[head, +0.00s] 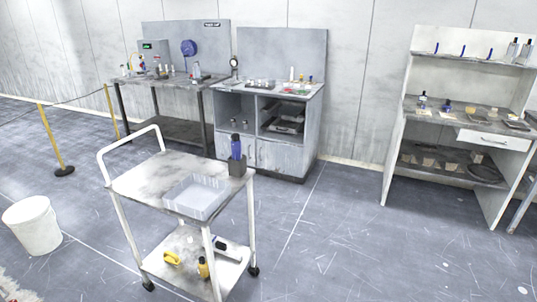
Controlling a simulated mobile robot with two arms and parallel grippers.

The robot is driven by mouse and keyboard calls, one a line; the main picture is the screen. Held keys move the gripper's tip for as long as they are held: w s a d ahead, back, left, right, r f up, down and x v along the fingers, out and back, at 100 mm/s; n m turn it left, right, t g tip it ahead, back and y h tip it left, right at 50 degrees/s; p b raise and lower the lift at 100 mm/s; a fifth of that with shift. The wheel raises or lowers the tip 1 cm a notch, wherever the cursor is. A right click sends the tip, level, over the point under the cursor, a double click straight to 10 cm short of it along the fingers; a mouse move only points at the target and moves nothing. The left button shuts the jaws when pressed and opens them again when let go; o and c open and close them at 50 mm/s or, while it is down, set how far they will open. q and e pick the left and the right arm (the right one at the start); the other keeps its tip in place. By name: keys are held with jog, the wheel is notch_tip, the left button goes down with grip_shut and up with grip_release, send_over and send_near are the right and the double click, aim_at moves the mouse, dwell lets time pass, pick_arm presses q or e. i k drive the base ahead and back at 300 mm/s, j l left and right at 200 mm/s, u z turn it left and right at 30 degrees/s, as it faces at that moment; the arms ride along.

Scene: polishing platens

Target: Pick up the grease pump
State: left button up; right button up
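I cannot tell for sure which thing is the grease pump. On the lower shelf of the white cart (137,185) stands a small yellow bottle-like thing with a dark top (203,269). A yellow curved thing (172,258) lies to its left, and a grey and white device (226,249) lies behind it. On the cart's top, a blue-topped thing (236,147) stands in a dark grey holder (237,167) at the back right corner. Neither of my grippers is in view.
A white divided tray (196,197) sits on the cart top. A white bucket (33,226) stands at left. A yellow barrier post (56,145), a workbench (165,82), a grey cabinet (285,155) and a shelf unit (394,150) stand behind. The floor right of the cart is clear.

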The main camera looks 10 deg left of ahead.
aim_at(237, 156)
jog(key=u, duration=0.5)
jog(key=l+z, duration=0.1)
jog(key=l, duration=0.25)
jog(key=i+l+z, duration=0.1)
jog(key=l, duration=0.3)
jog(key=z, duration=4.8)
jog(key=u, duration=1.2)
jog(key=k+j+u, duration=0.1)
jog(key=u, duration=0.3)
jog(key=j+u, duration=0.15)
jog(key=u, duration=0.3)
jog(key=j+u, duration=0.15)
jog(key=u, duration=0.25)
jog(key=k+j+u, duration=0.1)
jog(key=u, duration=0.3)
jog(key=j+u, duration=0.25)
jog(key=u, duration=0.2)
